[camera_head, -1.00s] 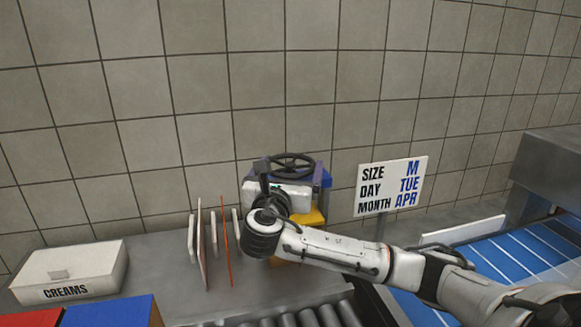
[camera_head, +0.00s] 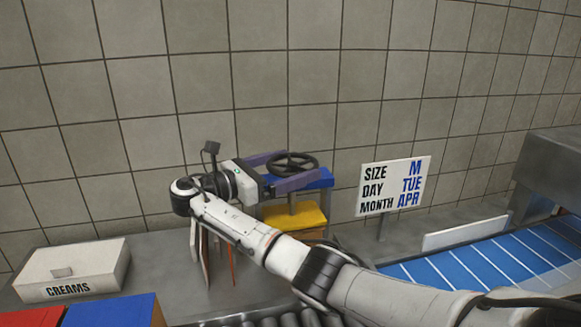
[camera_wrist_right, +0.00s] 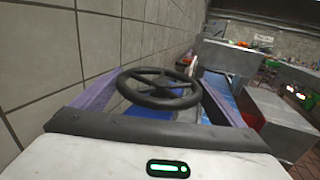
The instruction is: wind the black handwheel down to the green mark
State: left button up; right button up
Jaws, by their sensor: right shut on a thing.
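The black handwheel (camera_head: 292,164) lies flat on top of a press with a blue top plate (camera_head: 318,177) and a yellow block (camera_head: 296,215) below it. My right gripper (camera_head: 300,166) reaches in from the left, its purple fingers on either side of the wheel, shut on it. In the right wrist view the spoked handwheel (camera_wrist_right: 159,88) sits between the two fingers, level with them. I cannot make out a green mark in either view. My left gripper is not in view.
Several thin upright plates (camera_head: 202,258), partly behind my arm, stand left of the press. A SIZE/DAY/MONTH sign (camera_head: 394,186) stands to the right, by a blue conveyor (camera_head: 480,262). A white CREAMS box (camera_head: 72,270) is at the left. The tiled wall is close behind.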

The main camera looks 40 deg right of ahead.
aim_at(268, 170)
jog(key=shift+d+r+m+g+y, duration=0.1)
jog(key=shift+m+g+y, duration=0.2)
jog(key=shift+m+g, duration=0.55)
jog(key=o, duration=0.7)
jog(key=shift+o, duration=0.2)
jog(key=shift+n, duration=0.25)
jog(key=v, duration=0.8)
jog(key=shift+w, duration=0.1)
jog(key=shift+v, duration=1.1)
